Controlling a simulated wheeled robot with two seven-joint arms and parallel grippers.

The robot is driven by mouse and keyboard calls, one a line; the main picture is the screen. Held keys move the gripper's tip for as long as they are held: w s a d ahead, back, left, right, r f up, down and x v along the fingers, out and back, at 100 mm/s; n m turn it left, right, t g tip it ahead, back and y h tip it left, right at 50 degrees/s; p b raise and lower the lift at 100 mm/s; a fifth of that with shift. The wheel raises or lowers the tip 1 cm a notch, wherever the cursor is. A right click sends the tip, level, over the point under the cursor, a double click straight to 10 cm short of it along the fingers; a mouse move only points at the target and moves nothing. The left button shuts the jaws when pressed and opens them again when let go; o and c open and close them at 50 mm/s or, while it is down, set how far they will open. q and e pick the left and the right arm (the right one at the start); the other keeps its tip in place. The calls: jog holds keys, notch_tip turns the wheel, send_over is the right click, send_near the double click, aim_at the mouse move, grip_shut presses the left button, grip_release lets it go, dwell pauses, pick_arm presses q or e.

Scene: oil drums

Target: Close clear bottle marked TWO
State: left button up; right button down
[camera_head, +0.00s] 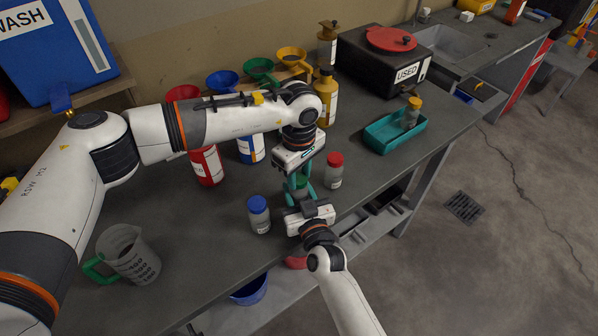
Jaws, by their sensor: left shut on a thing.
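My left gripper (299,185) points down from above, its teal fingers shut on what looks like the green cap of a clear bottle (301,193). My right gripper (304,203) comes in from the front at the same bottle, low down. Its fingers and most of the bottle are hidden, so its grip cannot be made out. A clear bottle with a blue cap (259,214) stands left of the grippers. A clear bottle with a red cap (334,170) stands just right of them. The number on each label is too small to read.
A teal tray (377,139) holds a yellow-capped bottle (411,113). A measuring jug (128,255) stands at the front left. The bench's front edge is close to my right gripper.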

pick_arm(q)
jog(key=m, duration=1.4)
jog(key=shift+a+m, duration=0.1)
jog(key=shift+m, duration=0.2)
jog(key=m, duration=0.5)
jog(key=o, duration=0.9)
jog(key=shift+o, duration=0.2)
